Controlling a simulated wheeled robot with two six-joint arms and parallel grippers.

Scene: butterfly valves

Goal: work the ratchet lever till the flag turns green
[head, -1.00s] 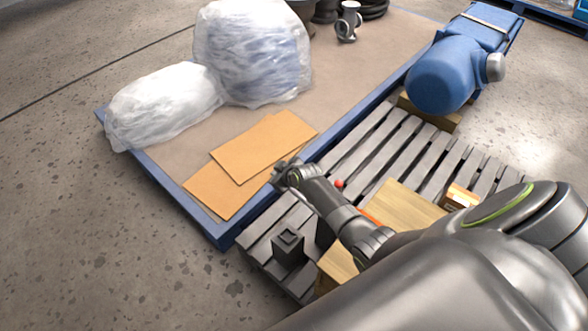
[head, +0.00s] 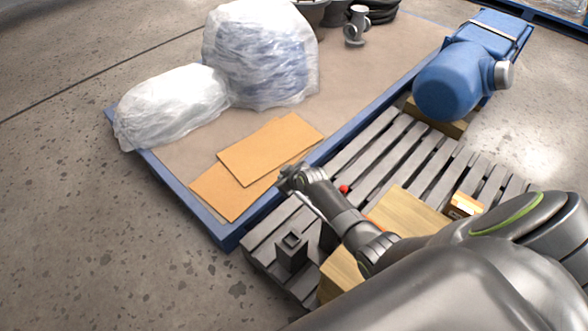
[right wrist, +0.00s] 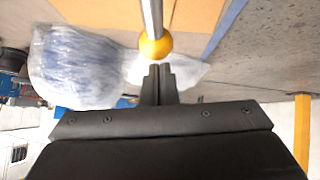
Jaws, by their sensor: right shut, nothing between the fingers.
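A metal lever rod with a yellow ball knob (right wrist: 155,46) hangs in from the top of the right wrist view. My right gripper (right wrist: 159,70) is shut and empty, its fingertips just below the knob in that picture; I cannot tell whether they touch it. In the head view my right gripper (head: 288,178) is above the pallet's edge beside the cardboard sheets, and the lever is hard to make out. A small red round thing (head: 344,189) shows behind my right forearm; I cannot tell whether it is the flag. No green flag shows. My left gripper is not in view.
A slatted grey pallet (head: 375,155) carries a black square post (head: 292,252), wooden blocks (head: 408,212) and a blue motor (head: 450,85). Beside it, a blue-edged platform (head: 180,180) holds cardboard sheets (head: 270,148) and plastic-wrapped bundles (head: 262,60). Floor at left is clear.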

